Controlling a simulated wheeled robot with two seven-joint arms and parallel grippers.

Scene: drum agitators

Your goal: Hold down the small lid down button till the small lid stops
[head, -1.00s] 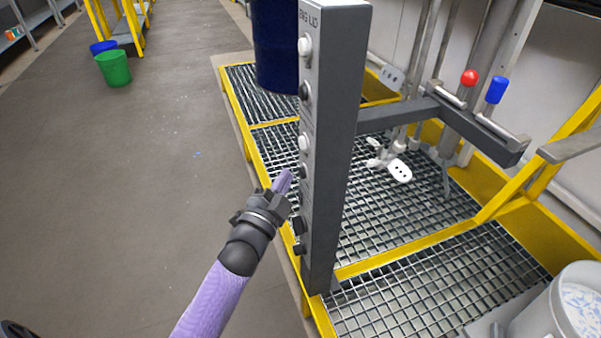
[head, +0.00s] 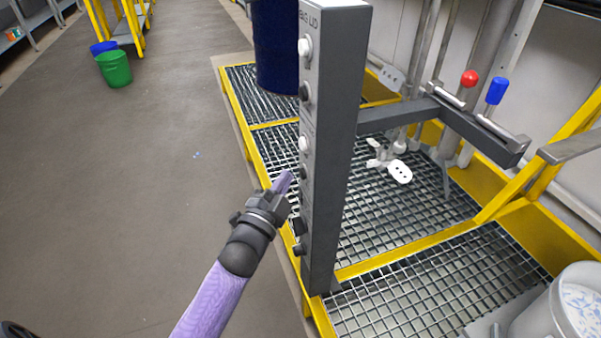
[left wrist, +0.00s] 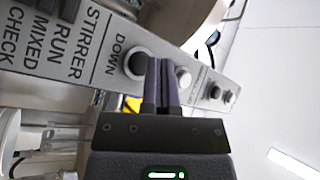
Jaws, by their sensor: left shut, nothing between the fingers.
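The grey button panel (head: 335,150) stands upright, with "BIG LID" at its top. The small lid down button (head: 302,173) is black, below a white button (head: 304,144). In the left wrist view the black button (left wrist: 138,66) sits beside the word "DOWN". My left gripper (head: 286,180) is shut and empty, its purple fingers pointing at the panel near this button. In the left wrist view the fingertips (left wrist: 161,62) overlap the button's edge and partly cover the white button (left wrist: 183,77). I cannot tell whether they touch. I cannot single out the small lid. My right gripper is not in view.
More buttons sit on the panel, including a lower black one (head: 299,227). A dark blue drum (head: 275,50) stands behind it. A yellow-edged grating (head: 400,225) lies behind and right. A white bucket (head: 540,315) is at lower right.

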